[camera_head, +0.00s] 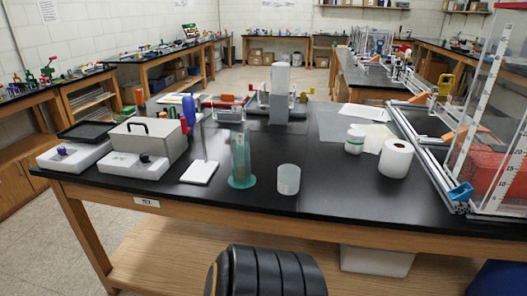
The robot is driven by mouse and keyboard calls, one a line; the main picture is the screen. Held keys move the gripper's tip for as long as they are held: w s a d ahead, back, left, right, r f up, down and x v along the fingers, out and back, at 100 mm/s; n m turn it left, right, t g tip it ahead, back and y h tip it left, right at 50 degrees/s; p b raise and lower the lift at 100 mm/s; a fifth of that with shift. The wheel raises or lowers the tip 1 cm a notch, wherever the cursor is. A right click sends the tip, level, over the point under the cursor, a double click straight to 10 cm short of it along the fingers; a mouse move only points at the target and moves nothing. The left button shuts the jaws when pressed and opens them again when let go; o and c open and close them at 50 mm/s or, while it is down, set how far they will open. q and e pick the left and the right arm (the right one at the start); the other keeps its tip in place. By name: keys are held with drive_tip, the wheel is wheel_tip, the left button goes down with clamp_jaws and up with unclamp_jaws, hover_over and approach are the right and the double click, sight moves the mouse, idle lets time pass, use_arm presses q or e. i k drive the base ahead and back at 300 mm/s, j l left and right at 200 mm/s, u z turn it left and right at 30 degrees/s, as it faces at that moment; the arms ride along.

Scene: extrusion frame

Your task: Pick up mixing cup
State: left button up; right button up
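A translucent whitish cup (288,179), which looks like the mixing cup, stands upright on the black tabletop (335,190) near its front edge. A taller green-tinted clear cylinder (241,161) on a round base stands just left of it, apart from it. Neither of my grippers is in view, so nothing is seen touching the cup. A black ribbed rounded part at the bottom centre, in front of the table, seems to be mine.
A white paper roll (395,159) and a white jar (354,141) stand to the right. An extrusion frame (420,140) fills the table's right end. The tabletop right of the cup is clear.

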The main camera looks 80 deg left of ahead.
sight(289, 180)
drive_tip(key=k+j+u, duration=0.1)
drive_tip(key=u, duration=2.35)
